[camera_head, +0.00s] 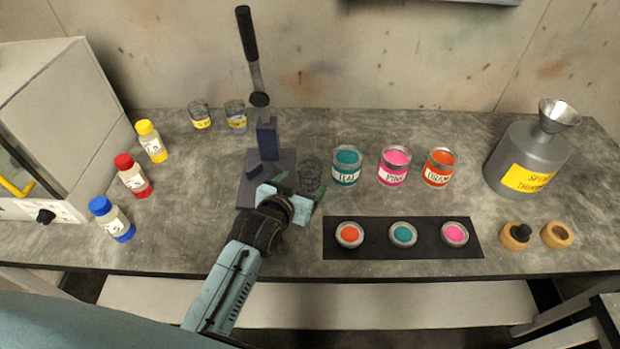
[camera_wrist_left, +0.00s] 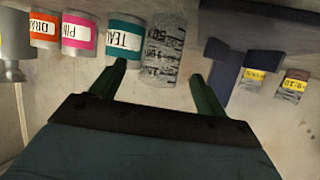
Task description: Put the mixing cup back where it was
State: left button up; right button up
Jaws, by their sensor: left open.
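The clear mixing cup (camera_head: 311,177) with printed graduations stands on the bench, between the dark press stand (camera_head: 267,140) and the teal paint can (camera_head: 346,167). It also shows in the left wrist view (camera_wrist_left: 163,45). My left gripper (camera_head: 301,186) is open and close in front of the cup. In the left wrist view the cup lies between and just beyond the two green fingertips (camera_wrist_left: 160,72); I cannot tell whether either finger touches it. The cup looks empty. My right gripper is not in view.
Pink (camera_head: 394,166) and orange (camera_head: 439,167) cans stand right of the teal one. A black mat (camera_head: 372,248) with three paint lids lies in front. Two yellow-labelled cups (camera_head: 200,117) (camera_head: 236,116) stand at the back. Several bottles (camera_head: 133,176) are at left, a thinner can (camera_head: 528,160) at right.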

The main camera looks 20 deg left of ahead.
aim_at(305, 175)
pick_arm(q)
jog(key=shift+w+r+x, duration=0.1)
jog(key=shift+r+x, duration=0.05)
jog(key=shift+x, duration=0.8)
jog(key=shift+w+r+x, duration=0.1)
jog(key=shift+r+x, duration=0.05)
jog(key=shift+x, duration=0.8)
jog(key=shift+r+x, duration=0.15)
jog(key=shift+x, duration=0.85)
jog(key=shift+a, duration=0.1)
jog(key=c, duration=1)
jog(key=shift+r, duration=0.1)
